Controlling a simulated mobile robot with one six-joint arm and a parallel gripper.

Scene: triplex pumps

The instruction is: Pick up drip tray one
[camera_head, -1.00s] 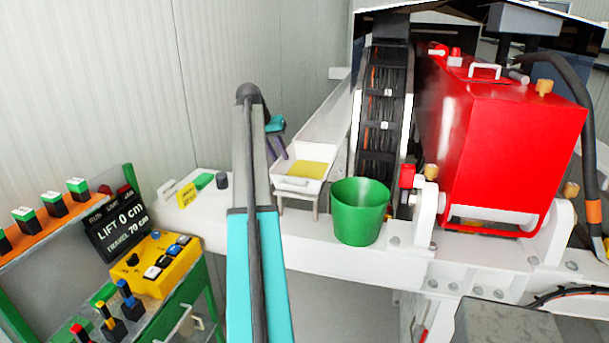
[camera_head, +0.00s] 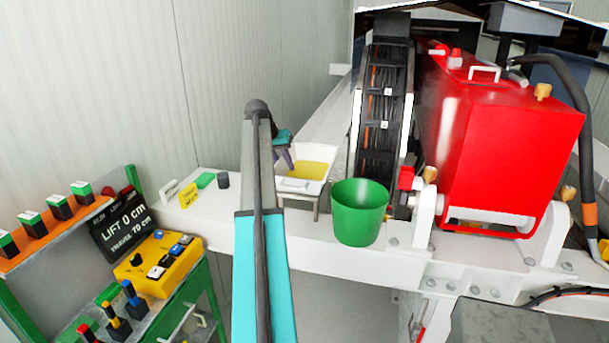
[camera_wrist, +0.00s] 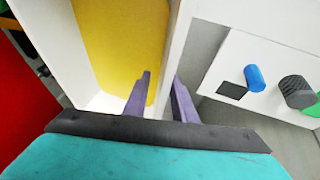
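The drip tray, a white tray with a yellow bottom (camera_head: 313,188), stands on short legs on the white beam, with a small handle on its near side. Its white wall and yellow bottom also show in the wrist view (camera_wrist: 178,32). My gripper (camera_head: 290,164) is at the tray's left side, partly hidden behind my arm in the head view. In the wrist view my two purple fingers (camera_wrist: 162,76) are a little apart, with the tray's white wall between them, the left finger over the tray's inside. Contact with the wall cannot be told.
A green bucket (camera_head: 359,212) stands close to the right of the tray. A black cable chain (camera_head: 384,125) and a red tank (camera_head: 505,140) are beyond it. A control desk with a yellow box (camera_head: 158,262) is at the left. The beam left of the tray holds small items.

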